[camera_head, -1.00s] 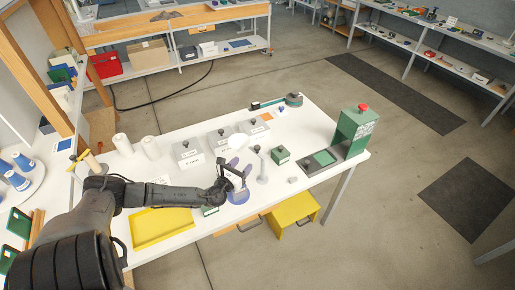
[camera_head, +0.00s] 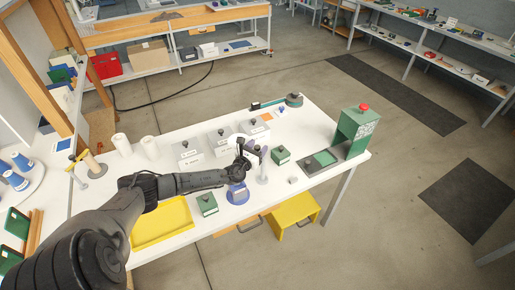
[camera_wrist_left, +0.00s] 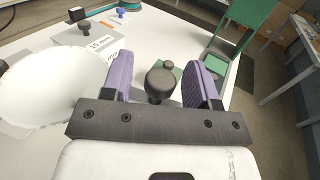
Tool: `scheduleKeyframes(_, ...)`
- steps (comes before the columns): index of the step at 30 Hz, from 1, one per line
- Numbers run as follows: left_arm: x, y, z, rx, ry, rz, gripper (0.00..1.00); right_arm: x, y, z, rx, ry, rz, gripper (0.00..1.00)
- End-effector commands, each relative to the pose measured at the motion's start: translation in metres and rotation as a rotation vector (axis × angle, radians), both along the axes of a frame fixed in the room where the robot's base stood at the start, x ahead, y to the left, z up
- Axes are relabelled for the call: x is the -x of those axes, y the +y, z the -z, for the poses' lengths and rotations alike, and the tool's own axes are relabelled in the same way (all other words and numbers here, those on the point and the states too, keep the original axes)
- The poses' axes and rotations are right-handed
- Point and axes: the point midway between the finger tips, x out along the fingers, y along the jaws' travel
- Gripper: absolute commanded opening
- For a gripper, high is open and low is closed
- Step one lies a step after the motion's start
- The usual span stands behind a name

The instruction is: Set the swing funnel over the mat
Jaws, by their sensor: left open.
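The swing funnel (camera_head: 232,140) is a white bowl at the middle of the table in the head view, partly behind my left gripper. In the left wrist view the white funnel (camera_wrist_left: 50,88) fills the left side. A pale post (camera_head: 263,170) stands beside my gripper. A dark knob (camera_wrist_left: 160,85) shows between the purple fingers of my left gripper (camera_wrist_left: 163,80). The fingers are open, with gaps on both sides of the knob. In the head view my left gripper (camera_head: 250,157) is at the post's top. My right gripper is not in view.
A green box with a knob (camera_head: 281,154) and a green press (camera_head: 353,131) stand to the right. Grey labelled boxes (camera_head: 188,150) stand behind. Another green box (camera_head: 207,203) and a yellow tray (camera_head: 163,224) are at the front left.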

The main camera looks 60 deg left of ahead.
Motion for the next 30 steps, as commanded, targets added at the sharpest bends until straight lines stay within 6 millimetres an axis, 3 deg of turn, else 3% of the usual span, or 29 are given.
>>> scheduleKeyframes(7,0.0000,-0.0001,0.0003,0.000,0.001,0.000,0.53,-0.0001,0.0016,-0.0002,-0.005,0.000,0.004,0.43)
scheduleKeyframes(24,0.0002,-0.0001,0.0004,0.000,0.001,0.000,0.00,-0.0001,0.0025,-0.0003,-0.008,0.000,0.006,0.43)
scheduleKeyframes(30,0.0003,-0.0001,0.0003,0.000,0.001,-0.001,0.00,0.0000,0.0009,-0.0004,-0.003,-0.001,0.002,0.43)
